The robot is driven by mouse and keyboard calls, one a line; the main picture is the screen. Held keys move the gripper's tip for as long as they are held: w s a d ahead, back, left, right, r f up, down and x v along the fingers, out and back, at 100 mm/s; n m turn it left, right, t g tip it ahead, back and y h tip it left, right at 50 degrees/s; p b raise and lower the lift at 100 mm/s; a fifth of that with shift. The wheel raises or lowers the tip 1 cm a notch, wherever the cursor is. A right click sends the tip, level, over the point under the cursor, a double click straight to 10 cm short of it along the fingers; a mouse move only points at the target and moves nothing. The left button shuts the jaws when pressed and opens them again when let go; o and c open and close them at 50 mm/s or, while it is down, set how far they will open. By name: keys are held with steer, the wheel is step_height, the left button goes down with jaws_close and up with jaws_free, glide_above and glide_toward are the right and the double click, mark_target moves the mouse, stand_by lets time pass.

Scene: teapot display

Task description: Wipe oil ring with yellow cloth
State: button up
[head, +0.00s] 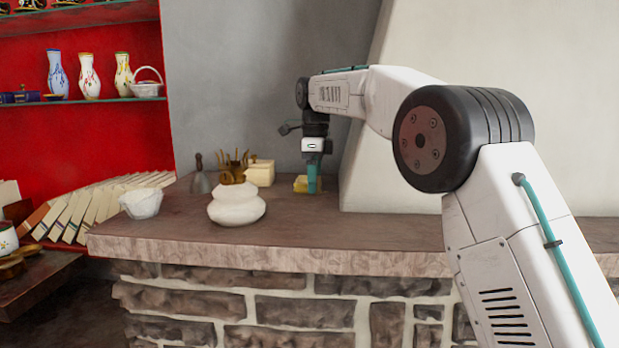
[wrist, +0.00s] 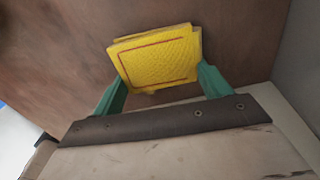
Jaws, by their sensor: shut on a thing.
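The yellow cloth (wrist: 158,58) is a folded square with a red stitched border. In the wrist view it lies between the two green fingers of my gripper (wrist: 160,85), which are shut on it. In the head view my gripper (head: 312,178) points down at the counter, and the cloth (head: 300,184) shows as a small yellow patch beside the finger. The cloth is at or just above the brown counter top (head: 330,225); I cannot tell whether it touches. I cannot make out an oil ring in either view.
A white lidded pot (head: 237,205) and a white bowl (head: 142,203) stand on the counter to the left. A cream block (head: 260,173) and a holder with wooden tools (head: 234,168) stand behind them. A white wall block (head: 400,185) rises right of my gripper. The front counter is clear.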

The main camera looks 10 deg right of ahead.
mark_target(319, 196)
steer(key=shift+s+d+f, duration=0.1)
steer(key=shift+s+d, duration=0.05)
steer(key=shift+d, duration=0.45)
steer(key=shift+s, duration=0.7)
steer(key=shift+s+a, duration=0.2)
steer(key=shift+s, duration=0.7)
steer(key=shift+s+a, duration=0.2)
steer(key=shift+s, duration=0.75)
steer(key=shift+s+a, duration=0.2)
steer(key=shift+s, duration=0.7)
steer(key=shift+s+a, duration=0.2)
steer(key=shift+s, duration=0.7)
steer(key=shift+s+a, duration=0.15)
steer(key=shift+s, duration=0.75)
steer(key=shift+w+d, duration=0.25)
steer(key=shift+w, duration=1)
steer(key=shift+w+d, duration=0.25)
steer(key=shift+w, duration=0.95)
steer(key=shift+w+d+r, duration=0.1)
steer(key=shift+w+d, duration=0.1)
steer(key=shift+w, duration=0.7)
steer(key=shift+w+d+r, duration=0.1)
steer(key=shift+w+d, duration=0.05)
steer(key=shift+w, duration=0.8)
steer(key=shift+w+d, duration=0.2)
steer(key=shift+w, duration=0.7)
steer(key=shift+r, duration=0.1)
